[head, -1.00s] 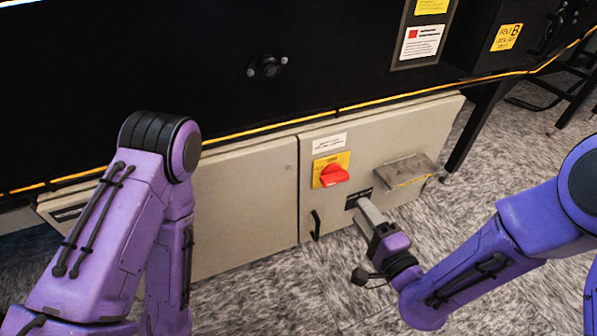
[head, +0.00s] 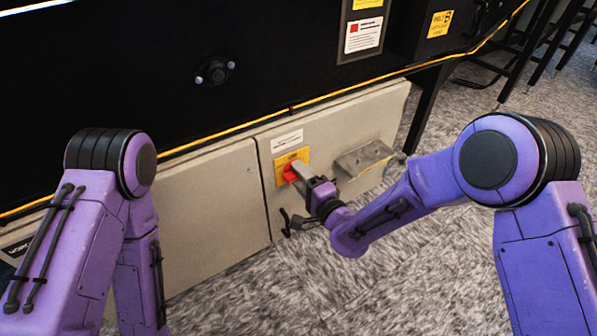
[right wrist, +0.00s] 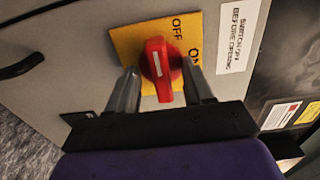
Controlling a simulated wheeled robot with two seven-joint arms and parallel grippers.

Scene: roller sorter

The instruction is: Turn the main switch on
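The main switch is a red rotary knob (head: 290,174) on a yellow plate (head: 283,163), set on the grey cabinet door. In the right wrist view the knob (right wrist: 160,65) has a white line and the plate reads OFF and ON. The line runs nearly up the picture, with OFF to its upper right and ON farther right. My right gripper (head: 299,173) is at the switch. Its two fingers (right wrist: 162,84) are apart, one on each side of the knob, with visible gaps. My left arm (head: 115,210) is folded at the left; its gripper is out of view.
A metal ledge (head: 364,158) sticks out right of the switch. A black door handle (head: 285,222) is below it. The black machine body (head: 120,90) overhangs the cabinet. Carpeted floor (head: 290,290) lies open in front.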

